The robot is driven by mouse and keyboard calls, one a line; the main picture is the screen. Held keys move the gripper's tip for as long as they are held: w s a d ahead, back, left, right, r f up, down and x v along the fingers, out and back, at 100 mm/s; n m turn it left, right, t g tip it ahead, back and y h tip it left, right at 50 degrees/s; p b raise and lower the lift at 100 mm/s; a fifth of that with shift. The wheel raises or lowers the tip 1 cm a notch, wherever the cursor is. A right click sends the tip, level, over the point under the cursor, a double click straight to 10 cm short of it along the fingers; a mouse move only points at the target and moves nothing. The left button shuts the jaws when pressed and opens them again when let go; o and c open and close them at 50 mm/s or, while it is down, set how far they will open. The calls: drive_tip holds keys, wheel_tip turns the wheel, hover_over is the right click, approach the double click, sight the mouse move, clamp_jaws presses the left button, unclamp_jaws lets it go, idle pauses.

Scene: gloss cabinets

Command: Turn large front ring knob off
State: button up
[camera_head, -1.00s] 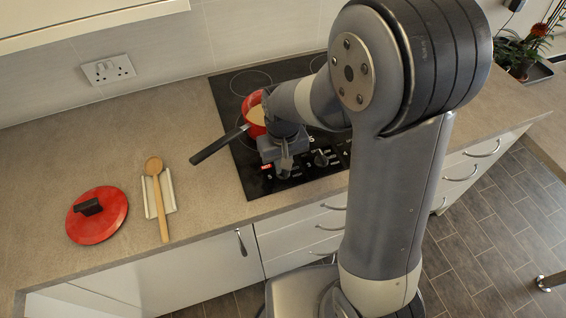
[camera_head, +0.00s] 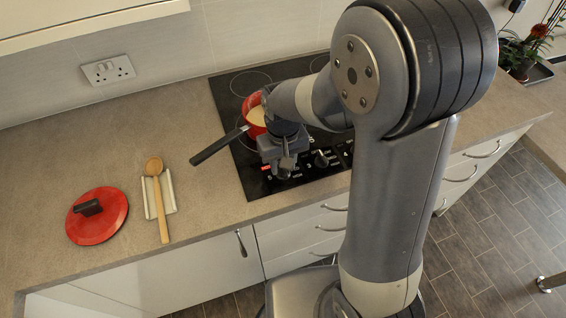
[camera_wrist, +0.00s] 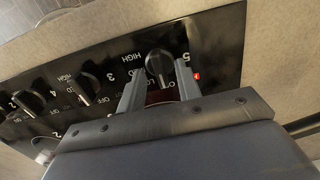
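In the wrist view a black hob knob (camera_wrist: 160,66) stands between the two grey fingers of my gripper (camera_wrist: 159,75). The fingers are apart, one on each side of the knob, with a visible gap to it. A small red light (camera_wrist: 197,76) glows on the panel right of the knob, near a "5" marking. In the head view my gripper (camera_head: 286,163) is over the front left of the black hob (camera_head: 252,184); it hides much of the knob there. I cannot read the knob's exact setting.
A red saucepan (camera_head: 256,117) sits on the hob just behind my gripper, its black handle (camera_head: 218,146) pointing front-left. Another knob (camera_head: 321,159) is to the right. A red lid (camera_head: 97,222) and a wooden spoon (camera_head: 159,204) lie on the counter at left.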

wheel_tip(320, 180, up, 10)
drive_tip(key=shift+r, duration=0.2)
drive_tip(key=shift+f, duration=0.1)
idle(0.5)
wheel_tip(320, 180, down, 11)
drive_tip(key=shift+r, duration=0.1)
idle(0.3)
drive_tip(key=shift+m, duration=0.3)
drive_tip(key=shift+r, duration=0.1)
